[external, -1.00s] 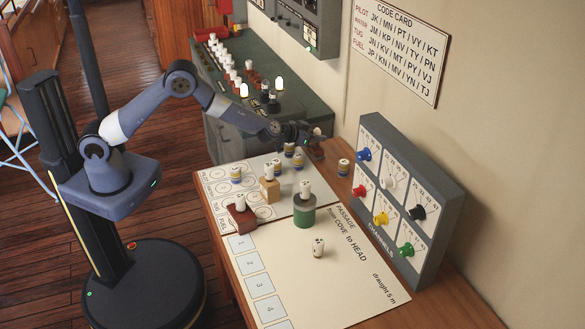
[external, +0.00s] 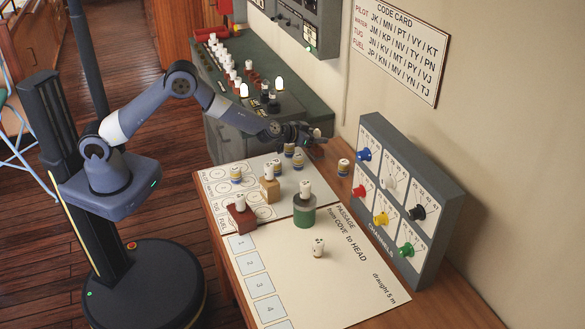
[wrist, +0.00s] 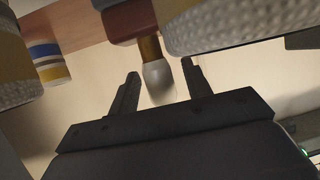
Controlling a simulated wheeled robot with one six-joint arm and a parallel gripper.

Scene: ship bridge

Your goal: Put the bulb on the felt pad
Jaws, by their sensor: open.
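A pale grey-white bulb (wrist: 158,80) with a brass neck shows in the wrist view, its neck against a dark red block (wrist: 130,20). My gripper (wrist: 160,72) is open, with one finger on each side of the bulb and a gap on both sides. In the external view my gripper (external: 312,136) is at the far end of the chart table, near a small red block (external: 319,152). The bulb is small and hard to make out there. I cannot tell which surface is the felt pad.
A green cylinder (external: 304,214), a wooden block (external: 270,190) and a red block (external: 241,217) carry pieces on the table. The channels box (external: 440,230) stands on the right. The near chart is mostly clear.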

